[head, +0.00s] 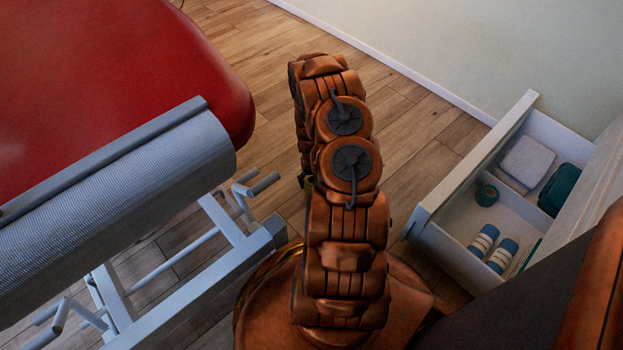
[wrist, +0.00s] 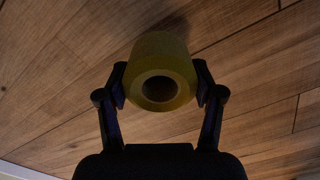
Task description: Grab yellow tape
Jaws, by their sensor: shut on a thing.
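The yellow tape (wrist: 161,48) is a roll with a dark round hole in its core. In the wrist view it sits between the two fingers of my gripper (wrist: 161,85), which is shut on it, one finger on each side. Wood floor shows behind the roll; I cannot tell how high above it the roll is. In the head view my arm hides most of the gripper, and only a small yellow bit (head: 307,182) shows at the arm's left edge.
An open white drawer (head: 437,235) at the right holds a dark green roll (head: 487,195), a folded pale cloth (head: 526,162), a teal item (head: 560,188) and two blue-and-white rolls (head: 483,240). A red treatment table (head: 110,70) with a grey metal frame (head: 225,225) stands at the left. Wood floor (head: 405,130) between them is clear.

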